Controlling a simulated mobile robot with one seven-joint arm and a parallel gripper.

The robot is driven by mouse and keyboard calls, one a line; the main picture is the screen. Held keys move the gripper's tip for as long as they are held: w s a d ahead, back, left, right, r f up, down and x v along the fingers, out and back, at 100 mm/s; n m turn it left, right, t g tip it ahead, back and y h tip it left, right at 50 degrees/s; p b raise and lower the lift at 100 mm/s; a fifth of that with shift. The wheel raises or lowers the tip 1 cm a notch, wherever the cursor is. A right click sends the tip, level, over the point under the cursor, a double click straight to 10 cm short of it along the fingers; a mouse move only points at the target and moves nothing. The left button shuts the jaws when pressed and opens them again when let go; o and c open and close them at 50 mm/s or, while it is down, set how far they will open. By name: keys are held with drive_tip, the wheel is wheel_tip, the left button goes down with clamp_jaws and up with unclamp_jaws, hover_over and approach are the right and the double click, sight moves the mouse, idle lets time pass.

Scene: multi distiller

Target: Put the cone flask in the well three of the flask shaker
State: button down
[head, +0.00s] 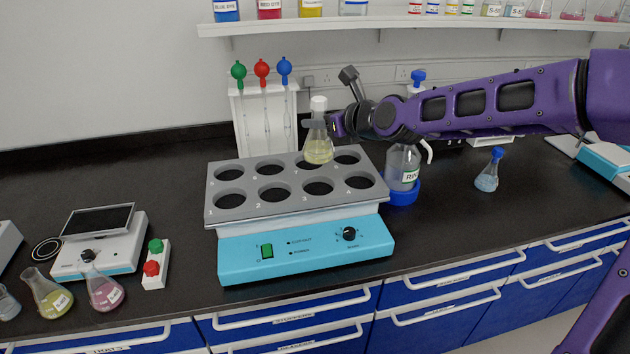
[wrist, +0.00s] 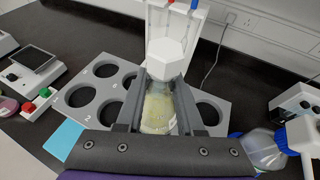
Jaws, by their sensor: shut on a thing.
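The cone flask (head: 319,151) holds pale yellow liquid and has a white stopper. My gripper (head: 322,124) is shut on its neck and holds it upright over the flask shaker, near the back row of wells on the right side. In the wrist view the flask (wrist: 159,108) sits between the two fingers of my gripper (wrist: 155,88). The flask shaker (head: 305,245) has a blue base and a grey top plate with two rows of numbered wells. Well three (head: 317,187) is in the front row and looks empty. The flask hides part of the back row.
A wash bottle (head: 402,165) stands close to the shaker's right. A pipette rack (head: 265,120) stands behind it. A blue-capped flask (head: 487,172) is farther right. A balance (head: 98,240) and several flasks are at the left. A shelf (head: 420,24) runs above.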

sight(320, 160)
wheel_tip(320, 160, down, 10)
drive_tip(key=b, duration=0.2)
drive_tip(key=shift+b, duration=0.4)
drive_tip(key=c, duration=0.5)
unclamp_jaws()
drive_tip(key=shift+s+d+r, duration=0.1)
drive_tip(key=shift+s+r, duration=0.05)
drive_tip(key=shift+s, duration=0.05)
drive_tip(key=p+v, duration=0.4)
drive_tip(key=v, duration=0.7)
drive_tip(key=shift+s+d, duration=0.2)
drive_tip(key=shift+d, duration=0.05)
